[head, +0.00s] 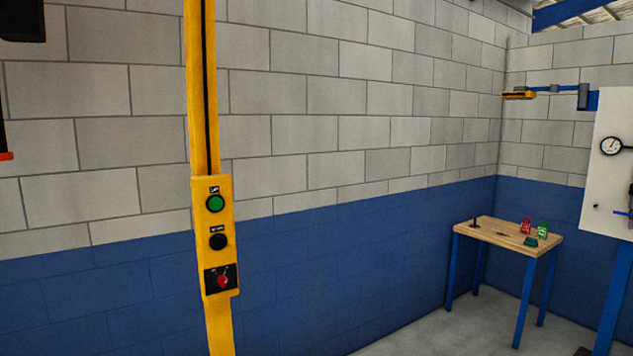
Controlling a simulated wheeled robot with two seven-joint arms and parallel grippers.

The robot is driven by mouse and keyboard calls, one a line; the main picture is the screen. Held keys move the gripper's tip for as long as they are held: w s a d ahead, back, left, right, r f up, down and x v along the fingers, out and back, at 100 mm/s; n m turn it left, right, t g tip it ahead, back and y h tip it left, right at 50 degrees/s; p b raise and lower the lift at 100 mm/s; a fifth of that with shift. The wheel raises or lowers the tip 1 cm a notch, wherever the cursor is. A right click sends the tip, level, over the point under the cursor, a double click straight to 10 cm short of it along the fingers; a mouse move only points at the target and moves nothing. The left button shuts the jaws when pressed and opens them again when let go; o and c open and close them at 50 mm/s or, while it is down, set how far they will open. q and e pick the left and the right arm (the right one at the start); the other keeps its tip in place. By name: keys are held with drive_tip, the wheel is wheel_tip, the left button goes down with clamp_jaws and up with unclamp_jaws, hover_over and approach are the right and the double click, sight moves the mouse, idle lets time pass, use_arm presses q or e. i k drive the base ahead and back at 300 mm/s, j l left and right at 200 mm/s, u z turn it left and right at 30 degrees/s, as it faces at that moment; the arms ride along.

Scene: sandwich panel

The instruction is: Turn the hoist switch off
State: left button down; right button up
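A yellow control box (206,236) sits on a yellow post in the head view, left of the middle. The hoist switch (222,281) is a red rotary knob on a black plate at the bottom of the box. Its exact turn position is too small to tell. Above it are a black button (218,242) and a green button (215,203), each with a small black label. Neither of my grippers shows in the head view.
A wooden-topped table (500,238) with blue legs stands at the right, bearing small red and green items. A white panel (612,175) with a gauge is at the right edge. Dark equipment shows at the top left. Floor between post and table looks clear.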

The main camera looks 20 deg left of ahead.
sight(222, 279)
drive_tip(key=u, duration=1.6)
drive_tip(key=l+u, duration=0.35)
drive_tip(key=k+l+u, duration=0.1)
drive_tip(key=l+u, duration=0.25)
drive_tip(key=k+l+u, duration=0.1)
drive_tip(key=l+u, duration=0.25)
